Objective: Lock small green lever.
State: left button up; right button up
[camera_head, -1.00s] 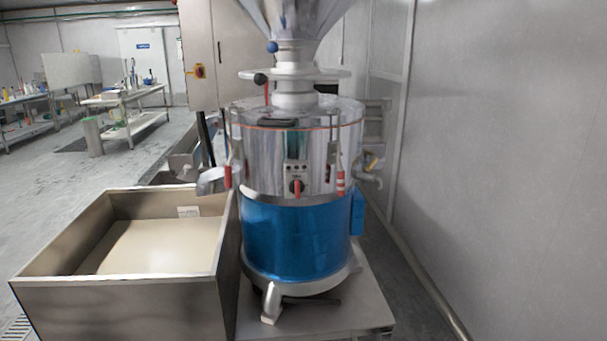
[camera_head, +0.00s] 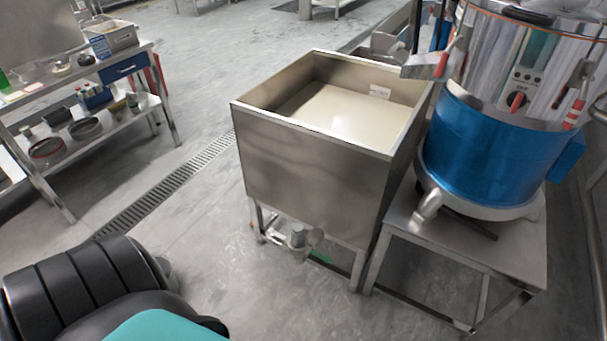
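A small green lever (camera_head: 320,257) shows low under the steel tank, just right of the tank's outlet valve (camera_head: 298,238). It is small and partly hidden, so I cannot tell its exact angle or whether it is locked. The open-topped steel tank (camera_head: 310,180) stands on legs and holds a pale beige content. Neither of my grippers is in view. A black ribbed part of my own body with a teal section fills the lower left corner.
The blue and silver grinder (camera_head: 480,150) stands on a steel stand (camera_head: 500,248) close to the tank's right. A steel workbench (camera_head: 140,58) with several items is at the left. A floor drain grate (camera_head: 165,188) runs between them. The floor before the tank is clear.

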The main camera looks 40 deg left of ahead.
aim_at(328, 259)
jog(key=u, duration=1.1)
